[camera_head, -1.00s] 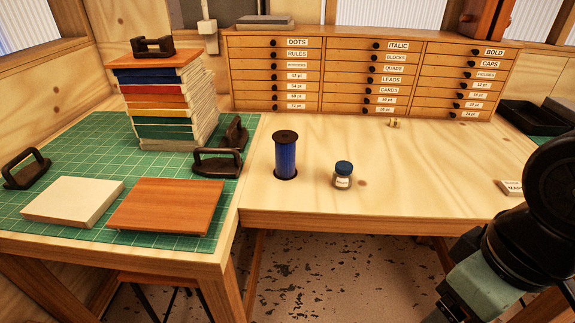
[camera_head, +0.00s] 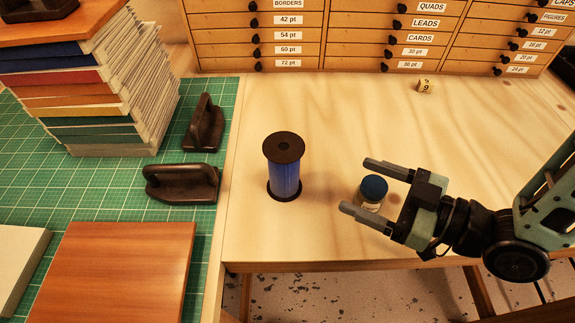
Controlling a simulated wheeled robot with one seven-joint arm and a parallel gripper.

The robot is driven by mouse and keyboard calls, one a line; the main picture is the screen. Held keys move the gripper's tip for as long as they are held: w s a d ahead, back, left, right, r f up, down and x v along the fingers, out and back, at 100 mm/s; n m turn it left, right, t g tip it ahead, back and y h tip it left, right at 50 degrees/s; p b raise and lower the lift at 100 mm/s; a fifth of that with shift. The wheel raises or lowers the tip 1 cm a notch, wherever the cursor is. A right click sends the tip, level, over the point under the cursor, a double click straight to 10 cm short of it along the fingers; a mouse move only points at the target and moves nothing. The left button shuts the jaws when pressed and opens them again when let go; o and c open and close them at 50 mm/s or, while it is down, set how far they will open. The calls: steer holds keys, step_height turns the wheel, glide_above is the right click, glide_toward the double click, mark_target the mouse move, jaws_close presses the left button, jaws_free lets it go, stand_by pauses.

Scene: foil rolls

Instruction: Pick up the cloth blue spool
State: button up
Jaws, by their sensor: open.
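The blue spool (camera_head: 285,178) stands upright on the wooden table, with a blue wound middle between dark round end discs. My gripper (camera_head: 355,187) reaches in from the right with its two grey fingers apart and pointing left toward the spool. The fingers are open and empty, and a clear gap separates their tips from the spool. A small jar with a blue lid (camera_head: 374,187) appears between or below the fingers; its lower part is partly hidden by the gripper.
Dark iron weights (camera_head: 182,184) and a stack of books (camera_head: 90,95) are on the green cutting mat (camera_head: 120,180) at left. A wooden board (camera_head: 115,272) lies in front. Labelled drawers (camera_head: 365,40) line the back. Table behind the spool is clear.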

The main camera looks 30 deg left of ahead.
steer(key=shift+s+d+r+y, duration=0.15)
steer(key=shift+s+r+y, duration=0.35)
steer(key=shift+y, duration=0.3)
steer(key=p, duration=0.5)
glide_toward(281, 147)
steer(key=a, duration=0.4)
steer(key=a+f, duration=0.1)
steer(key=a, duration=0.1)
steer(key=shift+w+a, duration=0.2)
steer(key=shift+w, duration=0.2)
steer(key=shift+g, duration=0.3)
steer(key=a+p, duration=0.3)
steer(key=a, duration=0.1)
steer(key=shift+w+r, duration=0.1)
steer(key=shift+r, duration=0.2)
steer(key=shift+w+a+f+p, duration=0.15)
steer(key=shift+a+p, duration=0.15)
steer(key=shift+a, duration=0.25)
steer(key=c, duration=1.2)
